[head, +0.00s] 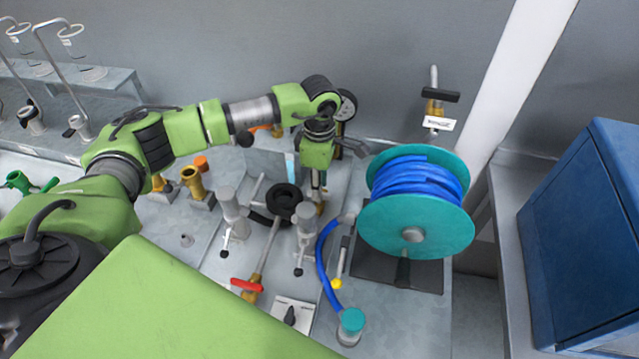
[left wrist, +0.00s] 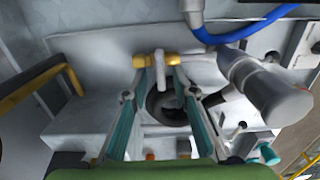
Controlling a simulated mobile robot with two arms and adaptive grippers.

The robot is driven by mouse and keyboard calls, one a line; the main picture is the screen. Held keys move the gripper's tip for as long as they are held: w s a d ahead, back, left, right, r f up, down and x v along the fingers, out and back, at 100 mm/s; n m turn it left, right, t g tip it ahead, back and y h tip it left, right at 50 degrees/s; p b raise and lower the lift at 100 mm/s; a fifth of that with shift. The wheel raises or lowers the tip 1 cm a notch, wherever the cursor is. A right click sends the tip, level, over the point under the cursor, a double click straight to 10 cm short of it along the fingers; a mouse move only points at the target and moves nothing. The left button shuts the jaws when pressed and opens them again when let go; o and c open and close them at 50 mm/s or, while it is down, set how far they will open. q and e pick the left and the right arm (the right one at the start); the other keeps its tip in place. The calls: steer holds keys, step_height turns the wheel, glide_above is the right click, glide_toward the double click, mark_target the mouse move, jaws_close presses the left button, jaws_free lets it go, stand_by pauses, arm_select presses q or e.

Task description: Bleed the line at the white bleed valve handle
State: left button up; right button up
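The white bleed valve handle (left wrist: 160,72) stands upright in front of a brass valve body (left wrist: 173,60) in the left wrist view. My left gripper (left wrist: 160,78) is open, with one teal finger on each side of the handle and a small gap showing beside it. In the head view, my left gripper (head: 318,192) points down at the bench, beside the hose reel. A bit of brass (head: 320,208) shows just below it; the white handle is hidden there. My right gripper is not in view.
A teal reel (head: 413,234) with blue hose stands right of the gripper. Grey posts (head: 304,230), a black ring (head: 284,201) and a red-handled valve (head: 248,286) stand close by. A gauge (head: 346,105) is behind. A blue cabinet (head: 583,240) stands at the far right.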

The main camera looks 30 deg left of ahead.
arm_select(q)
steer(key=shift+f, duration=0.9)
jaws_close()
